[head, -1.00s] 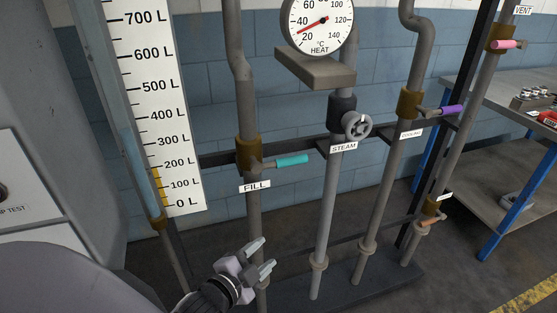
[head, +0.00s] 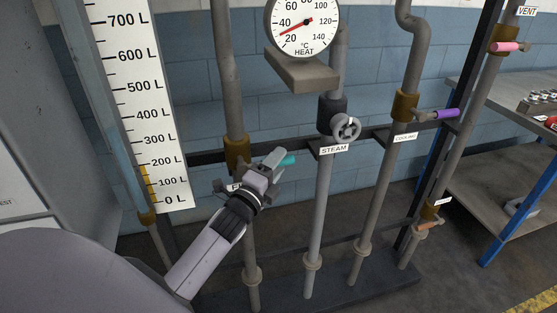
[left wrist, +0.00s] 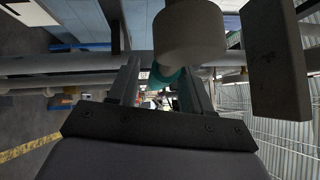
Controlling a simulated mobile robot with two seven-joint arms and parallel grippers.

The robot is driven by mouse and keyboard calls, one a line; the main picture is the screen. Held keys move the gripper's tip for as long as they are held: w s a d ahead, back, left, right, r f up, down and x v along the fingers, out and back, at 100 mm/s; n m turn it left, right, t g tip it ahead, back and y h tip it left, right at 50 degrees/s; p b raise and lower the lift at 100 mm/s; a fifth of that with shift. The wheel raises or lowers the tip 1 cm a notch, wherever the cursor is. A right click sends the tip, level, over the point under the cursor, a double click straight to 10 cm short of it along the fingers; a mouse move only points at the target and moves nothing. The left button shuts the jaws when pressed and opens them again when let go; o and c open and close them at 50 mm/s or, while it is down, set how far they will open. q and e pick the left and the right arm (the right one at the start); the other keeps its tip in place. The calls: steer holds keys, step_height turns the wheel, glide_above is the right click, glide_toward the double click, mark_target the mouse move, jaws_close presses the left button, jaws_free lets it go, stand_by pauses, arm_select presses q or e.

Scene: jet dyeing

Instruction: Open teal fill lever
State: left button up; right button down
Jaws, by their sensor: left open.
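The teal fill lever (head: 289,159) sticks out to the right from the brass valve (head: 237,152) on the leftmost pipe. Its tip shows past my gripper in the head view; the rest is hidden behind the gripper. My left gripper (head: 271,163) is open at the lever, just right of the fill pipe. In the left wrist view the teal of the lever (left wrist: 167,77) shows between the two open fingers. I cannot tell whether a finger touches it. My right gripper is not in view.
The FILL label (head: 233,187) is partly covered by my gripper. The steam handwheel (head: 346,127) and its pipe stand to the right. A purple lever (head: 447,114) and a pink lever (head: 507,47) are farther right. A level scale (head: 150,120) stands at left.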

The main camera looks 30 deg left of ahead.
arm_select(q)
steer(key=shift+w, duration=0.65)
jaws_close()
steer(key=shift+a, duration=0.1)
